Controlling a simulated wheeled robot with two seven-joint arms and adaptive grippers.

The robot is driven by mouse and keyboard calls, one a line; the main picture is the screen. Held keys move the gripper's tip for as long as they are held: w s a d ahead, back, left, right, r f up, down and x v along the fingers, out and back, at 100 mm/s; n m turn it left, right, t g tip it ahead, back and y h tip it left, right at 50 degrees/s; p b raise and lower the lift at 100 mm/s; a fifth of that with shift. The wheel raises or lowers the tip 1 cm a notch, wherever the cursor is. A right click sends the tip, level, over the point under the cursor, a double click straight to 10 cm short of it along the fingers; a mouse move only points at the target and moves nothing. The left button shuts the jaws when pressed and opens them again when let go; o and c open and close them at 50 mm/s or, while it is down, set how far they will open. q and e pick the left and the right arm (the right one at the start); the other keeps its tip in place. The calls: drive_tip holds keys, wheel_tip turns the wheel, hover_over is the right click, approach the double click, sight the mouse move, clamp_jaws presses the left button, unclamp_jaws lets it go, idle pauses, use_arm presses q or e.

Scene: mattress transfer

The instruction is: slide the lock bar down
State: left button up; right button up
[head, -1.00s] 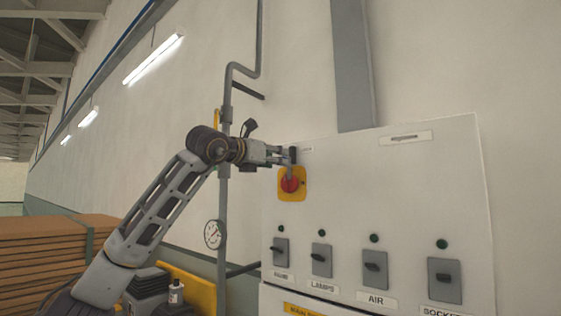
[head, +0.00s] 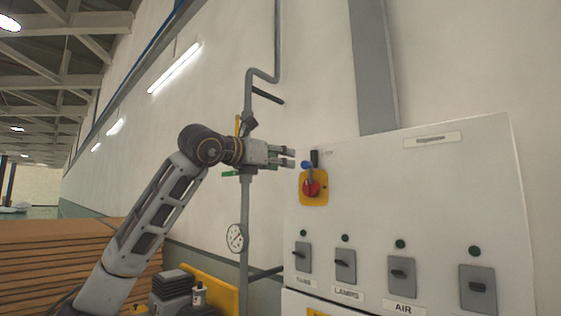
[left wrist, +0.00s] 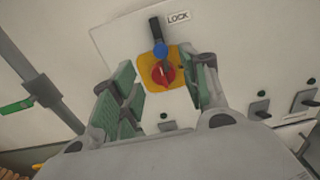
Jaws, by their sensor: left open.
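The lock bar (head: 315,158) is a short black upright bar with a blue knob (head: 307,165), at the top of a yellow plate. Just below it, a red rotary switch (head: 311,187) sits on the yellow plate (head: 318,200). In the left wrist view the lock bar (left wrist: 155,28) stands beside a LOCK label (left wrist: 178,17), with the blue knob (left wrist: 160,49) at its lower end. My left gripper (head: 289,157) is open and empty, just left of the bar and apart from it. In the wrist view its green-padded fingers flank the red switch (left wrist: 162,74). My right gripper is out of view.
The white panel (head: 430,190) carries several grey switches with green lamps. A grey pipe with a gauge (head: 236,238) and a green handle (head: 231,173) runs up the wall left of the panel. Stacked brown boards (head: 40,260) lie at lower left.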

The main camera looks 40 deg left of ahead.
use_arm(q)
drive_tip(key=shift+w+f, duration=0.1)
drive_tip(key=p, duration=0.5)
approach(304, 164)
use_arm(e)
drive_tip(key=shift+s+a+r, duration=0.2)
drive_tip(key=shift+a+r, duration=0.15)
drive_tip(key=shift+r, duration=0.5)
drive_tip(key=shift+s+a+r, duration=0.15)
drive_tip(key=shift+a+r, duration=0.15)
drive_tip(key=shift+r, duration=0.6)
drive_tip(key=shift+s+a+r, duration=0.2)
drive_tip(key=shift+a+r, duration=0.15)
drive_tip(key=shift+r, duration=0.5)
use_arm(q)
drive_tip(key=w+p, duration=0.4)
drive_tip(key=w, duration=0.2)
drive_tip(key=shift+w+d+p, duration=0.15)
drive_tip(key=shift+w+p, duration=0.45)
drive_tip(key=shift+w, duration=0.65)
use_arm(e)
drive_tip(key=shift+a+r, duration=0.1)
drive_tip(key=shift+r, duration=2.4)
